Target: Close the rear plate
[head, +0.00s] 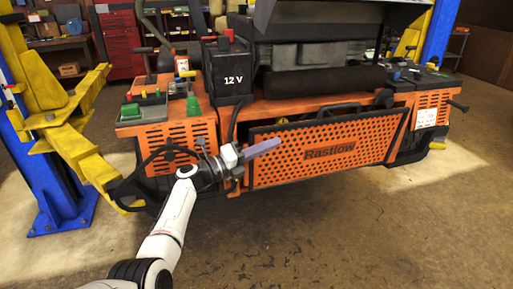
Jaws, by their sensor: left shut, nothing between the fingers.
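The rear plate (320,153) is an orange perforated panel with a dark frame and the name "Rastlow", on the back of the orange mower (170,127). A dark gap with parts inside shows above its top edge, so the plate appears to stand out from the body there. My left gripper (272,145) is shut and empty, with its pale purple fingers pointing right in front of the plate's upper left part. I cannot tell whether the fingers touch the plate. The plate's left edge is partly hidden by the gripper. My right gripper is not in view.
Yellow arms and blue posts of a lift (62,195) stand at the left, with another blue post (437,35) at the right. A black 12 V battery (229,70) sits on the mower. A red tool cabinet (121,42) is behind. The floor in front is clear.

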